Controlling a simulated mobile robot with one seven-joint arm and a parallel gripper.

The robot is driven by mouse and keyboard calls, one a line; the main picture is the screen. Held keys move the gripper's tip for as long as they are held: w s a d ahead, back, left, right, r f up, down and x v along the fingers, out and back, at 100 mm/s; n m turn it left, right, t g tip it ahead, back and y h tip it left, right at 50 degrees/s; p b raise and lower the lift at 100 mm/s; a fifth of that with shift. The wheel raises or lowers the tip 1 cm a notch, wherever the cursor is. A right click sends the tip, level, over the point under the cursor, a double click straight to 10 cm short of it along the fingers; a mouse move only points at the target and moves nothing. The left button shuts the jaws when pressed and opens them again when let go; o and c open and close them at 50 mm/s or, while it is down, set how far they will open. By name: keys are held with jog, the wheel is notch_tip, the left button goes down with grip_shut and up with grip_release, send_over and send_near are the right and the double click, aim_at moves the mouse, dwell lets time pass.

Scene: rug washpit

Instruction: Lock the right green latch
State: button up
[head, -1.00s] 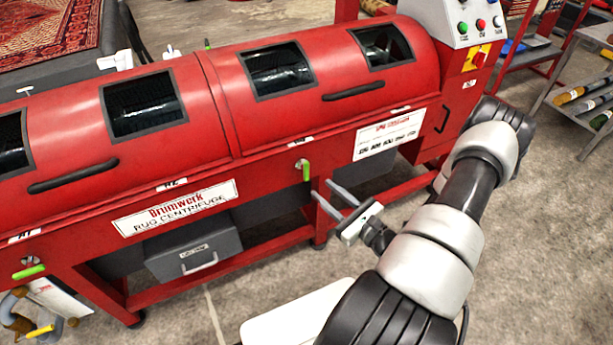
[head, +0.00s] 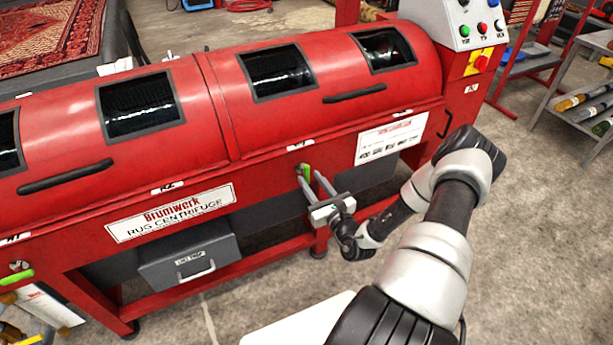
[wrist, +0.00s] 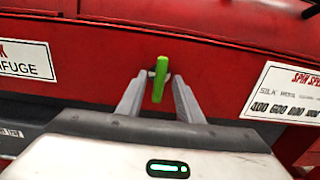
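The right green latch (head: 306,169) is a small green handle on the red front of the rug centrifuge (head: 215,165). It hangs close to vertical below its pivot. In the wrist view the latch (wrist: 160,80) stands upright between the fingers, leaning slightly. My gripper (head: 312,187) is open, with its two grey fingers reaching toward the red front on either side of the latch. In the wrist view my gripper (wrist: 158,98) shows gaps on both sides of the latch. The left green latch (head: 17,277) lies nearly horizontal at the far left.
A white label (head: 390,138) is right of the latch. A grey drawer box (head: 190,258) sits under the machine at left. A control panel (head: 478,27) stands at the back right, beside a rack with rolls (head: 590,105). The floor (head: 520,260) at right is clear.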

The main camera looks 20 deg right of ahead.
aim_at(308, 175)
jog(key=shift+w+b, duration=0.3)
jog(key=shift+w, duration=1.7)
grip_shut()
